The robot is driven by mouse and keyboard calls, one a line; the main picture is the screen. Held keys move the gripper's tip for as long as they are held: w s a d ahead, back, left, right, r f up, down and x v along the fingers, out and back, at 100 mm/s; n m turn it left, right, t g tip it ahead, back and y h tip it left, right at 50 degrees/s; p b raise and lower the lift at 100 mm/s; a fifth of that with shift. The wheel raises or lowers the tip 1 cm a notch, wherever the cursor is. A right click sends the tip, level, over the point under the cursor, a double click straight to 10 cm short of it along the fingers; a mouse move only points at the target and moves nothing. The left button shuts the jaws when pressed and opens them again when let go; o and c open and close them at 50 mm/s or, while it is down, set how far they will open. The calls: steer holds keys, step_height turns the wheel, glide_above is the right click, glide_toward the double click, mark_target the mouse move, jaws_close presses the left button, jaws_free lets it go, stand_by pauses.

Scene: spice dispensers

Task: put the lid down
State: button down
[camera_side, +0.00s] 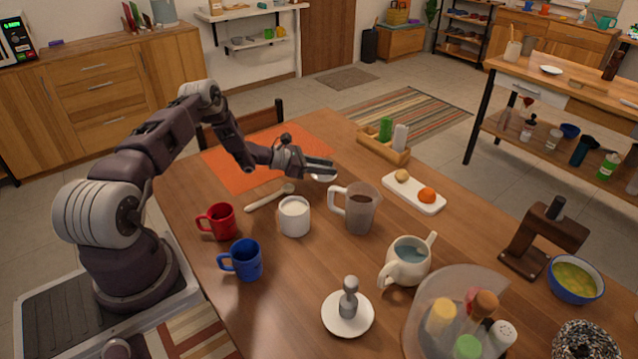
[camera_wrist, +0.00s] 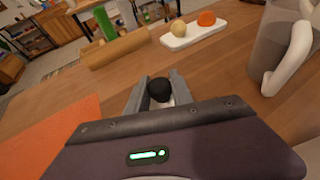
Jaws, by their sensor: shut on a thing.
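My gripper (camera_side: 322,166) is over the table between the orange placemat and the glass pitcher, its fingers nearly level. It is shut on the lid (camera_side: 324,178), a small white disc partly hidden under the fingers. In the wrist view the lid's dark round knob (camera_wrist: 160,89) sits between the two fingers. The lid is at or just above the wooden table; I cannot tell whether it touches. A white jar (camera_side: 294,222) with white contents stands open in front of the gripper.
The pitcher of brown liquid (camera_side: 360,214) stands to the right. A wooden spoon (camera_side: 266,198) lies left of the jar. The orange placemat (camera_side: 250,165) is behind. A wooden rack (camera_side: 392,157) and a white tray (camera_side: 412,194) stand farther right, with bare table between.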

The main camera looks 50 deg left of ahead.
step_height(320, 180, down, 3)
steer(key=c, duration=1.1)
jaws_free()
